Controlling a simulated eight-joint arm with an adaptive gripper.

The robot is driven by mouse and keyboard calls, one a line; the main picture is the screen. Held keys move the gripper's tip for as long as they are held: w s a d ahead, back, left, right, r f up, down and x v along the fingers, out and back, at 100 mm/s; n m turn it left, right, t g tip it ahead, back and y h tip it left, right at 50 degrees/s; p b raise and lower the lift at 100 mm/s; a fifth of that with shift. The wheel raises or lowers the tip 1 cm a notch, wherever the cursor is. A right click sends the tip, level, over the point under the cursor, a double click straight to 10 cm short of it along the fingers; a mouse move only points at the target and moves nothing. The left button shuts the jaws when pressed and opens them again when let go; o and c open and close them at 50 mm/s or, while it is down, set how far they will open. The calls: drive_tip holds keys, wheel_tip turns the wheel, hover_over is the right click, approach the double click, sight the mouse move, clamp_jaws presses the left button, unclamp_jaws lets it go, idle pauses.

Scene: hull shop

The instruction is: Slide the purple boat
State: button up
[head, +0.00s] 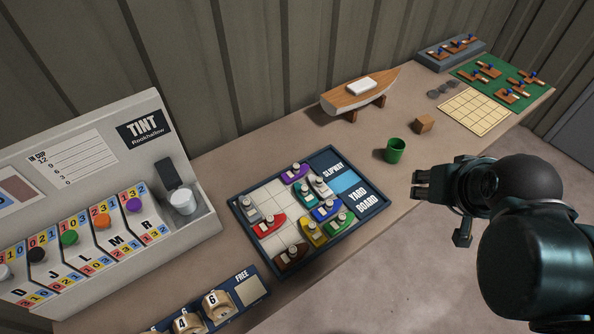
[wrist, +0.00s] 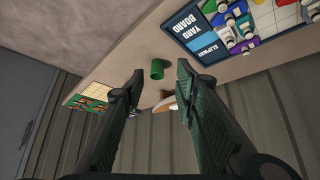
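The purple boat (head: 294,173) sits on the yard board (head: 262,262), at the back edge of its grid, near the slipway side. In the wrist view the purple boat (wrist: 250,46) shows near the right. Several other boats share the grid: a red boat (head: 270,226), a teal boat (head: 305,196), a blue boat (head: 326,211), a yellow boat (head: 312,233) and others. My gripper (head: 418,184) is to the right of the board, above the bench's front edge, apart from every boat. In the wrist view my gripper (wrist: 158,80) has its fingers spread with nothing between them.
A wooden block (head: 424,124) and a boat model on a stand (head: 360,92) are behind. The TINT panel (head: 110,190) stands left; a numbered rack (head: 215,305) lies front left.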

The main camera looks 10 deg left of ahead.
idle(0.3)
drive_tip(key=g+p, duration=0.4)
drive_tip(key=g, duration=0.3)
hover_over(296, 165)
drive_tip(key=f, duration=1.2)
drive_tip(key=d+f, duration=0.1)
drive_tip(key=f, duration=0.5)
drive_tip(key=shift+s+f, duration=0.1)
drive_tip(key=shift+f, duration=0.15)
drive_tip(key=shift+a+f, duration=0.45)
drive_tip(key=shift+f, duration=0.1)
drive_tip(key=shift+f+b, duration=0.6)
drive_tip(key=shift+f, duration=3.2)
